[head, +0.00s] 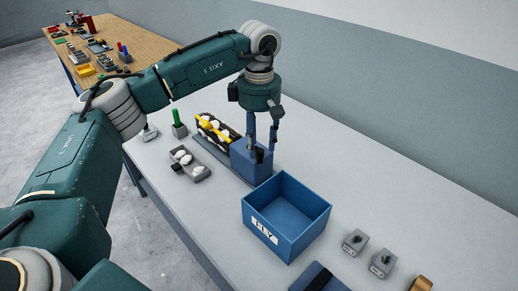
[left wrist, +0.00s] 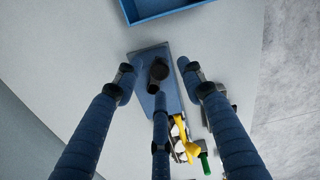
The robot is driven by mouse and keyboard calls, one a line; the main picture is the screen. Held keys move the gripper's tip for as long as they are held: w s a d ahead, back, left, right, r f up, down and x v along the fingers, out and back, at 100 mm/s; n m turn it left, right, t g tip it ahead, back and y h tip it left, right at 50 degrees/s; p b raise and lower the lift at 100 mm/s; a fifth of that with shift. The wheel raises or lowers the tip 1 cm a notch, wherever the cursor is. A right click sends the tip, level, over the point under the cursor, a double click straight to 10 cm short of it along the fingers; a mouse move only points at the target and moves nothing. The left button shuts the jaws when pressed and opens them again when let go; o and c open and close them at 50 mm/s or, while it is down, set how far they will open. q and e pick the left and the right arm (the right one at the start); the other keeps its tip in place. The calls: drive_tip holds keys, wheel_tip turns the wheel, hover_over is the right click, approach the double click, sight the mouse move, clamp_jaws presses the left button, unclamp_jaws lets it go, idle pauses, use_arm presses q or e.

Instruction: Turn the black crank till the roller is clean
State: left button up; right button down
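The roller (head: 214,131) is yellow and black with white fluff on it, and lies at the end of a blue housing (head: 246,166) on the bench. My left gripper (head: 261,144) points down over the housing. Its three fingers are spread apart around the crank; I cannot tell whether any touches it. My right gripper is not in view.
A blue open bin (head: 262,230) labelled FLY stands close in front of the housing. A grey tray (head: 200,174) with white tufts and a green-handled tool (head: 178,124) are to the left. Two grey blocks (head: 355,241) with knobs sit to the right.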

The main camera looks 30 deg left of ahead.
sight(259, 150)
use_arm(q)
wheel_tip(259, 150, up, 9)
idle(0.3)
idle(0.5)
